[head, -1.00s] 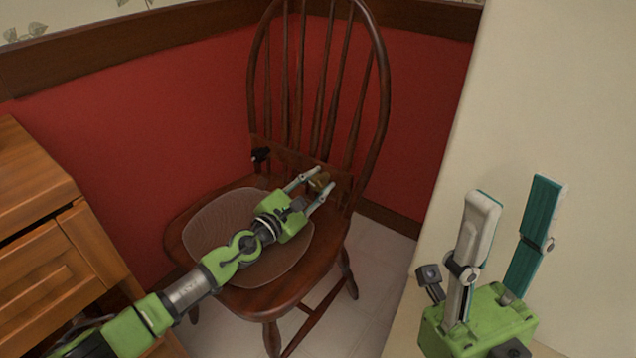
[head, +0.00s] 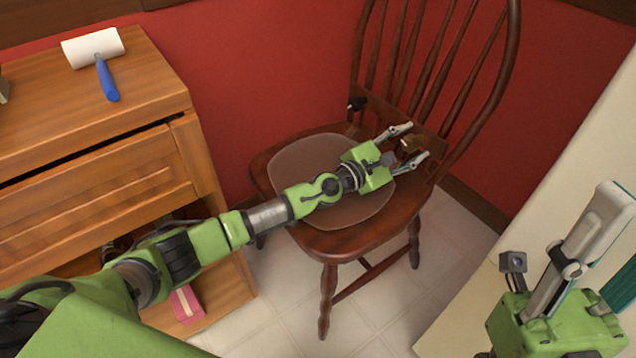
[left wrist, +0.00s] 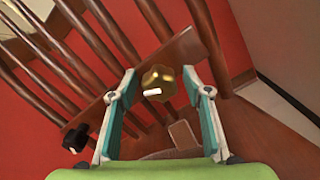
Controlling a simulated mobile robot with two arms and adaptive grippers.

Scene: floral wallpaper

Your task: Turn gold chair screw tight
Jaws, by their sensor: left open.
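The gold chair screw (head: 407,145) sits on the lower back of the brown wooden chair (head: 345,243). In the left wrist view the gold screw (left wrist: 153,78) is a lobed knob with a small white bar in front of it. My left gripper (head: 413,143) is over the seat, open, with its fingertips on either side of the screw. In the left wrist view a gap shows between the screw and each finger. My right gripper (head: 606,262) is at the right edge, open and empty, partly cut off by the frame.
A black knob (head: 356,103) is on the chair back, left of the gold screw. A wooden cabinet (head: 150,105) at left bears a lint roller (head: 93,47). A pink object (head: 187,304) is low in the cabinet. A pale wall surface stands at right.

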